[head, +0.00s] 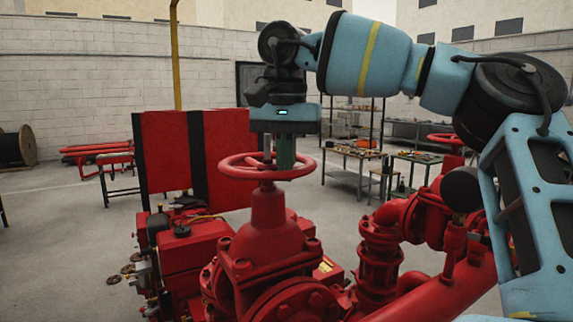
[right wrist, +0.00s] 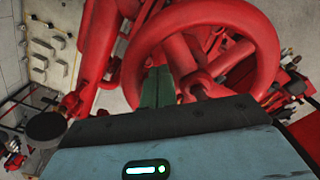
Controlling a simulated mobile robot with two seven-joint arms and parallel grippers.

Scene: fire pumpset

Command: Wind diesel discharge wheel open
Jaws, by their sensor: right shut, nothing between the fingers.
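A red handwheel (head: 233,172) sits level on top of a red valve (head: 268,222) in the middle of the head view. Its rim (right wrist: 270,50) and spokes also show large in the right wrist view. My right gripper (head: 286,160) points down over the wheel, right of its stem. Its green fingers are shut together and empty; they also show in the right wrist view (right wrist: 159,75). The fingers reach down at the wheel's opening, between rim and hub. I cannot tell whether they touch the rim or a spoke. My left gripper is not in view.
A second red handwheel (head: 447,139) stands farther back at the right. Red pipes (head: 380,250) run right of the valve, beneath my right arm. A red engine (head: 190,255) and a red panel (head: 225,150) are at the left. Work tables (head: 350,152) stand behind.

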